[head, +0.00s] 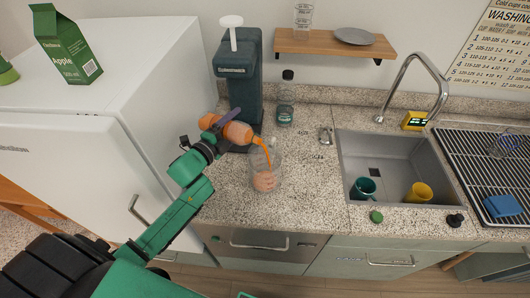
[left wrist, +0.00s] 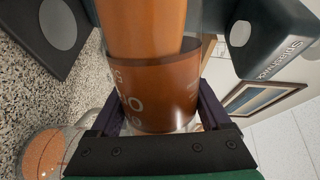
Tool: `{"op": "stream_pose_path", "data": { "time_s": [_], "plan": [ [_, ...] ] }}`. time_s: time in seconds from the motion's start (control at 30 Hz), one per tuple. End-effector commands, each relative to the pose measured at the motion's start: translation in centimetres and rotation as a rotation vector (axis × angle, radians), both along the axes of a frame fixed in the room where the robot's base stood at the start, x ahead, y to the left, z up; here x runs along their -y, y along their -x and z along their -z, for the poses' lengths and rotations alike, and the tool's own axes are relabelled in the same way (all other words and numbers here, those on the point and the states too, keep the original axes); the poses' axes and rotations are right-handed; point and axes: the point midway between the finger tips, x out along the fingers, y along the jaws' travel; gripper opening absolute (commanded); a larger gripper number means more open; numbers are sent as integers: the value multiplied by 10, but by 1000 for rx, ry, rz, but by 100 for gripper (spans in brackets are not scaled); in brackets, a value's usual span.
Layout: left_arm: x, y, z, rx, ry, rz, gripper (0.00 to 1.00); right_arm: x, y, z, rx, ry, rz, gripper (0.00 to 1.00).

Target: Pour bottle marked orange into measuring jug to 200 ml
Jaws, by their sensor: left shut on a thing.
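My left gripper (head: 213,138) is shut on the orange bottle (head: 238,132) and holds it tilted above the counter. The bottle also shows in the left wrist view (left wrist: 155,85), between the two fingers, with only part of its lettering readable. An orange stream runs from the bottle's mouth down into the clear measuring jug (head: 265,168). The jug stands upright on the counter, with orange liquid in its lower part. The left wrist view shows the jug (left wrist: 45,152) at lower left with orange liquid inside. I cannot read its level marks. My right gripper is not in view.
A dark dispenser (head: 240,75) stands right behind the bottle. A clear bottle with a dark cap (head: 286,100) stands at the back. The sink (head: 350,160) holds a teal mug (head: 364,188) and a yellow mug (head: 418,193). A white fridge (head: 140,60) stands left. A green cap (head: 376,216) lies near the front edge.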

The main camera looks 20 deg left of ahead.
Motion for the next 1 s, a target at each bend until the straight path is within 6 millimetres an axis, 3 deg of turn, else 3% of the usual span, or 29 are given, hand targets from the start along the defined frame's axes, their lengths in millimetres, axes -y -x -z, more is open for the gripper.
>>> {"op": "stream_pose_path", "data": {
  "time_s": [1.0],
  "plan": [
    [0,0,-6,12,-39,1,0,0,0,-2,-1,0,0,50]
  ]
}}
